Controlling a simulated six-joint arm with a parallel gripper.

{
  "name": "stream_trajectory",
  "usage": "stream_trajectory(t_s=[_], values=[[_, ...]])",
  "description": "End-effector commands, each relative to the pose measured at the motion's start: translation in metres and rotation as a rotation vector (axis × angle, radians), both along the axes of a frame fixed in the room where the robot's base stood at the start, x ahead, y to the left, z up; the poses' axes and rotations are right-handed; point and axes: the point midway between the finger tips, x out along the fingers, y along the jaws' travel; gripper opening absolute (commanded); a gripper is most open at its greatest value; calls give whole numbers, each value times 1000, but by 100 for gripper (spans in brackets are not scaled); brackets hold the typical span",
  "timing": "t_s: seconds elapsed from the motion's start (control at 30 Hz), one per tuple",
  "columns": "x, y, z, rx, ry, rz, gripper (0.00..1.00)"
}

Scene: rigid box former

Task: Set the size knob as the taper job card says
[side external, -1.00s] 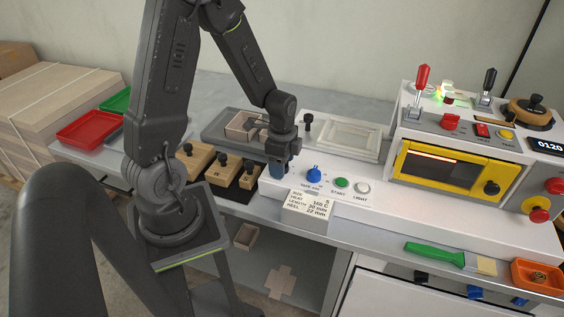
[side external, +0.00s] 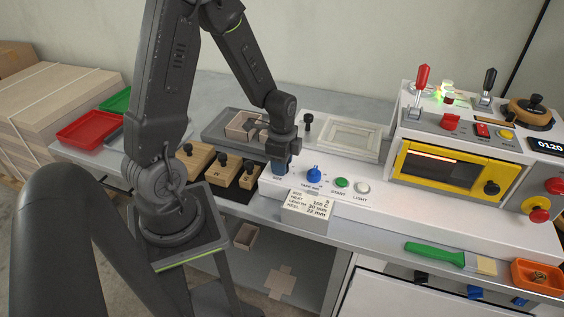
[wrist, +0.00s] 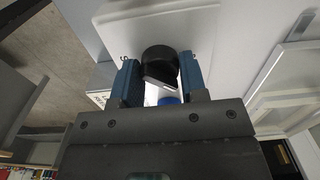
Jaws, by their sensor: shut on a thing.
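My gripper (side external: 280,171) points down at the left end of the white machine's front ledge, by a SIZE label. In the wrist view its two blue fingers (wrist: 160,82) are shut on a black round knob (wrist: 157,60), one on each side. A white pointer mark shows on the knob's right side. A letter S shows beside the left finger; the marking by the right finger is too small to read. The gripper hides the knob in the side view. The white job card (side external: 306,209) stands in front and appears to read size S, 160 C, 30 mm, 22 mm.
Right of the gripper are a blue tape knob (side external: 314,174), a green START button (side external: 341,182) and a white LIGHT button (side external: 362,187). Wooden blocks with black knobs (side external: 228,168) stand close on the left. A grey tray (side external: 215,130) lies behind.

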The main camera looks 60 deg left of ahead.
Motion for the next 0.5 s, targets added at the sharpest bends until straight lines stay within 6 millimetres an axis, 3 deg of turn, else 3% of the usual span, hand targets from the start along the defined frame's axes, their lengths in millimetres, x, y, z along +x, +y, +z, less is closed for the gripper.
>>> stream_trajectory(t_s=[0.5], values=[[0, 0, 0, -1, -2, 345, 16]])
